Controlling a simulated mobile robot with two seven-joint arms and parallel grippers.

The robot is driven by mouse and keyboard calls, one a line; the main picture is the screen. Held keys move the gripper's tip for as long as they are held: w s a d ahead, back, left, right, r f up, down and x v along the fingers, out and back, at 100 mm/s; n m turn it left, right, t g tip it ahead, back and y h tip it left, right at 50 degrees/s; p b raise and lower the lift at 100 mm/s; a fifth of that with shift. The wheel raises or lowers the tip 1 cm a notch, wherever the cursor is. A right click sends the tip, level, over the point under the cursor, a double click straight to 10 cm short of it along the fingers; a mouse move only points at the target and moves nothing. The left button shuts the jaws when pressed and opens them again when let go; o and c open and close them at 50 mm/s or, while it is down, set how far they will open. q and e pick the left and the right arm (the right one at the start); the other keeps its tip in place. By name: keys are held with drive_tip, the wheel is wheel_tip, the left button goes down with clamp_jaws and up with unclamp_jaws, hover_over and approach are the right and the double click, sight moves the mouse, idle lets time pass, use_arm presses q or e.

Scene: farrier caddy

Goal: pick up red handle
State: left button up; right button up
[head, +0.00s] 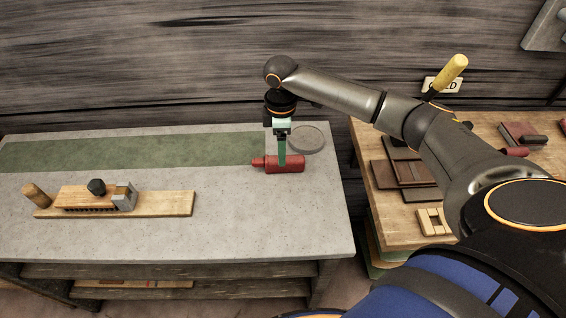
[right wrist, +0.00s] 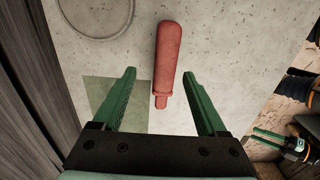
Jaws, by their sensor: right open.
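The red handle (head: 287,165) lies on the grey tabletop near its right end, its narrow tip pointing left in the head view. In the right wrist view the handle (right wrist: 169,55) lies lengthwise, with its narrow end toward the gap between my fingers. In the right wrist view my right gripper (right wrist: 159,75) is open, a finger to each side of the handle's line, with no visible contact. Green and black parts at that view's right edge seem to be my left gripper (right wrist: 275,142).
A round grey dish (head: 307,139) lies just behind the handle. A green strip (head: 130,152) runs along the table's back. A wooden board with a block and clamp (head: 165,205) is at left. A wooden bench (head: 375,150) with leather pieces stands at right. The grey table's middle is clear.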

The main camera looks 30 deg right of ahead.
drive_tip(key=f, duration=0.5)
drive_tip(key=shift+s+a+f, duration=0.2)
drive_tip(key=shift+s+a, duration=0.05)
drive_tip(key=shift+a, duration=0.1)
clamp_jaws()
idle(0.3)
